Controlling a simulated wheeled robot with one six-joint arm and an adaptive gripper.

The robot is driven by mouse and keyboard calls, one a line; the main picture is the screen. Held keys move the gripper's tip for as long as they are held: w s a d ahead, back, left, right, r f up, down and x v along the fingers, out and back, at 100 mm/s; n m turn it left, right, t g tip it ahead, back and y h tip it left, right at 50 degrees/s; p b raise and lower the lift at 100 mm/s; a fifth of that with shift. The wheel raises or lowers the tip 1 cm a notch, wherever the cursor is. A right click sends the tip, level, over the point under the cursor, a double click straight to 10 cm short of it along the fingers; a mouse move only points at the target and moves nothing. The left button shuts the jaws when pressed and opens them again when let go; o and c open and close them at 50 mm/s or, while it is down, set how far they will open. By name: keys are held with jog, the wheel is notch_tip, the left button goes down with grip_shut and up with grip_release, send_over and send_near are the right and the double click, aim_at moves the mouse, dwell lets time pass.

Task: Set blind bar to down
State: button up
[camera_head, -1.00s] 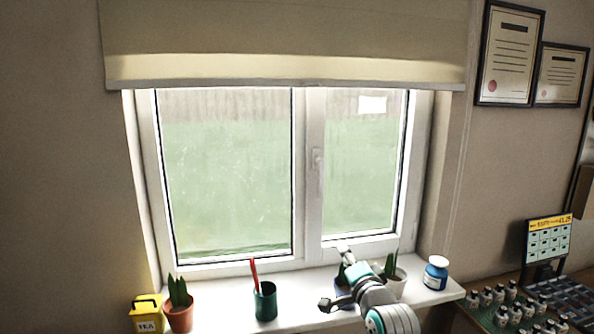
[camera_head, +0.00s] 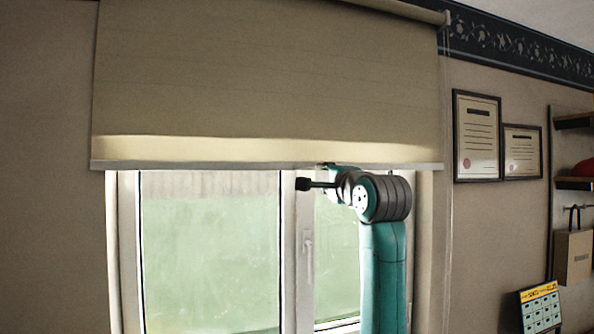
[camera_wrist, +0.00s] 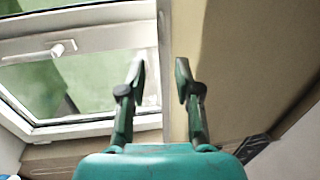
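The beige roller blind (camera_head: 260,75) hangs over the upper part of the window. Its pale bottom bar (camera_head: 200,165) runs level across the window top. My gripper (camera_head: 326,169) is up at the bar, right of its middle; its fingers are hard to make out in the head view. In the wrist view my gripper (camera_wrist: 160,68) is open, with two separate fingers. That view is turned sideways, and the bar (camera_wrist: 164,30) shows as a narrow upright strip between the fingertips. I cannot tell whether they touch it.
The window (camera_head: 210,250) with its handle (camera_head: 308,255) lies below the bar. A thin cord (camera_head: 448,150) hangs right of the blind. Framed certificates (camera_head: 477,135), shelves (camera_head: 573,122) and a yellow-topped calendar (camera_head: 540,305) are further right.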

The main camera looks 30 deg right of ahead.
aim_at(307, 169)
jog(key=x, duration=1.1)
jog(key=shift+s+r, duration=0.1)
jog(key=shift+r, duration=0.2)
jog(key=shift+a, duration=0.1)
grip_shut()
